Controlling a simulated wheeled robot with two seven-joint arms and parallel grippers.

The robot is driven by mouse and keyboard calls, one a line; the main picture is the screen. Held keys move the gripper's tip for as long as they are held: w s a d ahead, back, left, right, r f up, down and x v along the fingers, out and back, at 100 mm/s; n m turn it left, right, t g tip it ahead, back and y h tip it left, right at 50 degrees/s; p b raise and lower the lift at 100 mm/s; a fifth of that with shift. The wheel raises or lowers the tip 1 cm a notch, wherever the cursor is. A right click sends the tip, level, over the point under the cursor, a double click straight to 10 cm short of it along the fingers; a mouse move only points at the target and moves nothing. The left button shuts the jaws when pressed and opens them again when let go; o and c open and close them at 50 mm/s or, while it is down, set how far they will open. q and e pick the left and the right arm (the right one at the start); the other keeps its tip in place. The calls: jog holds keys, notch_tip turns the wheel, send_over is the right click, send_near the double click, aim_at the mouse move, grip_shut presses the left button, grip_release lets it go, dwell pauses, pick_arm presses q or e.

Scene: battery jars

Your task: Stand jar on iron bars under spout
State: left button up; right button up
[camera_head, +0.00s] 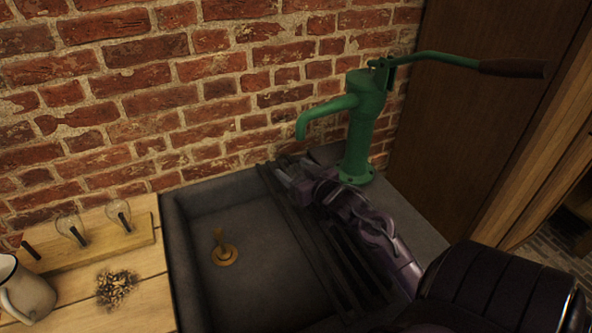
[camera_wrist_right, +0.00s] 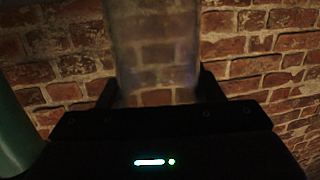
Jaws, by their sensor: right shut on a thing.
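The green pump (camera_head: 361,125) stands at the back right of the sink, with its spout (camera_head: 301,128) curving down to the left. Dark iron bars (camera_head: 290,215) run across the sink's right part. My right gripper (camera_head: 285,176) is low over the far end of the bars, below the spout. In the right wrist view it is shut on a clear glass jar (camera_wrist_right: 155,50), which stands between the two fingers. The jar is hard to make out in the head view, so I cannot tell whether its base touches the bars. My left gripper is not in view.
The dark sink (camera_head: 205,200) has a brass drain fitting (camera_head: 224,250). A wooden counter at left holds a block (camera_head: 95,245) with glass pieces, a pale jug (camera_head: 25,292) and a small dark heap (camera_head: 116,287). A brick wall (camera_head: 200,80) closes the back.

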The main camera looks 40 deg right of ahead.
jog(key=shift+f, duration=0.25)
jog(key=o, duration=1.5)
jog(key=shift+f, duration=0.1)
jog(key=shift+r, duration=0.25)
jog(key=b+v, duration=0.1)
jog(key=v, duration=1.1)
jog(key=shift+f, duration=0.15)
